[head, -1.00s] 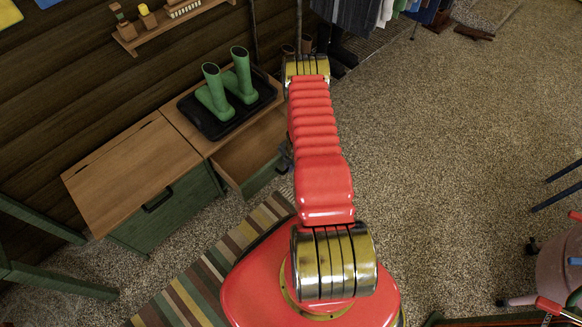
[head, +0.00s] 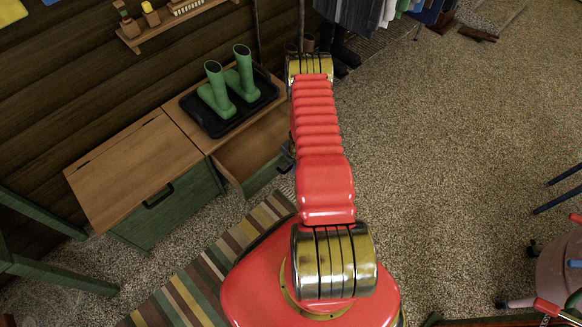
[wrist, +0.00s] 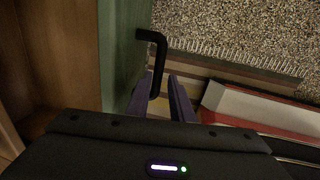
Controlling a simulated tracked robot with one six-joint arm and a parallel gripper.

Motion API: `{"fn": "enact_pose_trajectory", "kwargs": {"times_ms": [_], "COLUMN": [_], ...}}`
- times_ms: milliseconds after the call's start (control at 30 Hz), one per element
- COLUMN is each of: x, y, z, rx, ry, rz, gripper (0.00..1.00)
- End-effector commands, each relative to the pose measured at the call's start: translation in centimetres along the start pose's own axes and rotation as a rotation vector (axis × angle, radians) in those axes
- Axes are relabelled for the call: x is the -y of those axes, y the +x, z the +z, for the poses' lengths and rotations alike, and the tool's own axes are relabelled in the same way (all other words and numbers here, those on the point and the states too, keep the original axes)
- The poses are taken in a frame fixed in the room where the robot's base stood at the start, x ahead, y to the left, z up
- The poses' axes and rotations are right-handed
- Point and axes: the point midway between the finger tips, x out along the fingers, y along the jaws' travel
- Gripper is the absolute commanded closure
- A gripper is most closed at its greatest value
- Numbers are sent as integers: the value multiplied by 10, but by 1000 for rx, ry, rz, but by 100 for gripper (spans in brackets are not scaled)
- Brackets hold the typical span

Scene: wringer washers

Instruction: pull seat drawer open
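The seat drawer (head: 264,176) stands partly open below the boot tray, in the right half of the wooden bench. The black bar handle (wrist: 157,62) sticks out from the front. My gripper (wrist: 160,82) has one finger on each side of the handle and looks shut on it. In the head view my arm hides the handle and most of my gripper.
Green boots (head: 215,92) stand in a black tray (head: 207,125) on the bench top. The bench's left half (head: 135,170) has a closed lid and a green front. A striped rug (head: 195,280) lies before it. The speckled floor (head: 450,150) to the right is mostly clear.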

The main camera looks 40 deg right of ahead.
Motion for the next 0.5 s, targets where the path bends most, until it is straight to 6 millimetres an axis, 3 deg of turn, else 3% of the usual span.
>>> {"fn": "enact_pose_trajectory", "kwargs": {"times_ms": [500], "x": [0], "y": [-54], "z": [1], "rx": [1], "ry": [2], "rz": [1], "gripper": [80]}}
